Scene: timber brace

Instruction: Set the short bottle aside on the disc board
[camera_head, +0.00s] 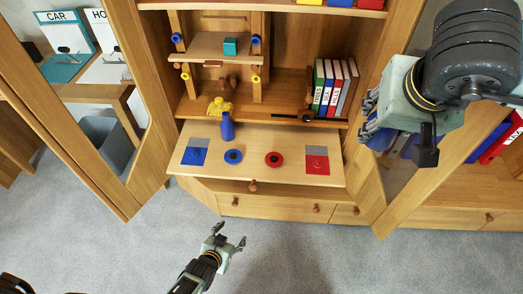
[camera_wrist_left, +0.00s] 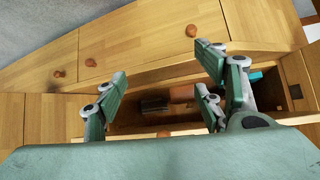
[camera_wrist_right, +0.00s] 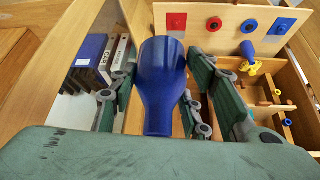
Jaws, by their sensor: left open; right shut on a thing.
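My right gripper (camera_head: 376,122) is raised at the right of the head view, in front of the cabinet. In the right wrist view it is shut on a blue bottle (camera_wrist_right: 163,85), whose narrower end points toward the camera. A second blue bottle (camera_head: 227,126) stands upright at the back left of the disc board (camera_head: 252,172); it also shows small in the right wrist view (camera_wrist_right: 247,49). I cannot tell for sure which bottle is the shorter. My left gripper (camera_head: 228,240) is open and empty, low in front of the cabinet; its fingers also show in the left wrist view (camera_wrist_left: 165,88).
The board carries a blue disc (camera_head: 233,156), a red disc (camera_head: 273,159), a blue square (camera_head: 194,156) and a red square (camera_head: 317,164). A yellow object (camera_head: 220,106) sits behind it, with binders (camera_head: 334,88) at right. Open cabinet doors flank both sides. The board's middle front is clear.

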